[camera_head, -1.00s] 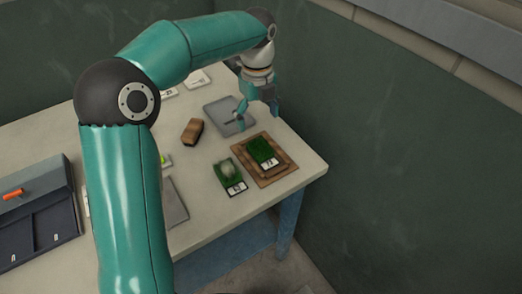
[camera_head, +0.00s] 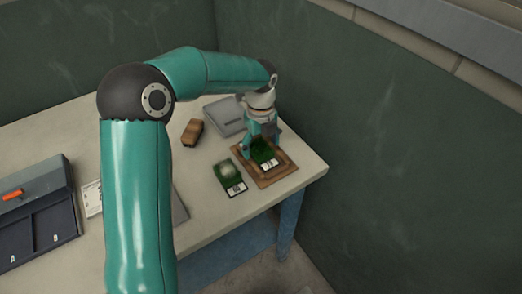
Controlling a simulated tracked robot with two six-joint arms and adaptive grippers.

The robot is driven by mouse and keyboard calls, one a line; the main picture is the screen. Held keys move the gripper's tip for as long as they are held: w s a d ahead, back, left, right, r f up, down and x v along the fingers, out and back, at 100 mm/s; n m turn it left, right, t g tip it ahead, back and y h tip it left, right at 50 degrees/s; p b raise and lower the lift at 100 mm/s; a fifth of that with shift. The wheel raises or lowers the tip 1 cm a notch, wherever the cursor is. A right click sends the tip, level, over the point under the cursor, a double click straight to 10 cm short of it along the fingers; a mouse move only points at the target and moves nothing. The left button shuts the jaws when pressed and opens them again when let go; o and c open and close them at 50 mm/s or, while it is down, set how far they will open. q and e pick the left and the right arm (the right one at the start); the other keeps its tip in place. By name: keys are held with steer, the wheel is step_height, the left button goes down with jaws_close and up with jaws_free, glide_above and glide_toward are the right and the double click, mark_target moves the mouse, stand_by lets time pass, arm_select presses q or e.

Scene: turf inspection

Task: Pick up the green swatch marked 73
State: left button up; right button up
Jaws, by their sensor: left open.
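A green turf swatch (camera_head: 264,154) with a white number label at its front edge lies on a stepped brown wooden board at the table's right end. The label is too small to read for certain. My left gripper (camera_head: 261,149) is open and points down over this swatch, its fingers at either side of the swatch's back part. I cannot tell whether the fingers touch it. A second green swatch (camera_head: 229,175) with a pale tuft or ball on it and its own label lies to the left of the board. My right gripper is not in view.
The brown board (camera_head: 283,171) sits near the corner of the pale table (camera_head: 215,220). A grey tray (camera_head: 222,113) and a brown block (camera_head: 192,132) lie behind. A dark case with an orange handle (camera_head: 13,194) stands at the far left. Dark green walls close in behind and right.

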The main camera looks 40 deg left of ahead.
arm_select(q)
steer(key=c, duration=0.9)
steer(key=shift+r, duration=0.1)
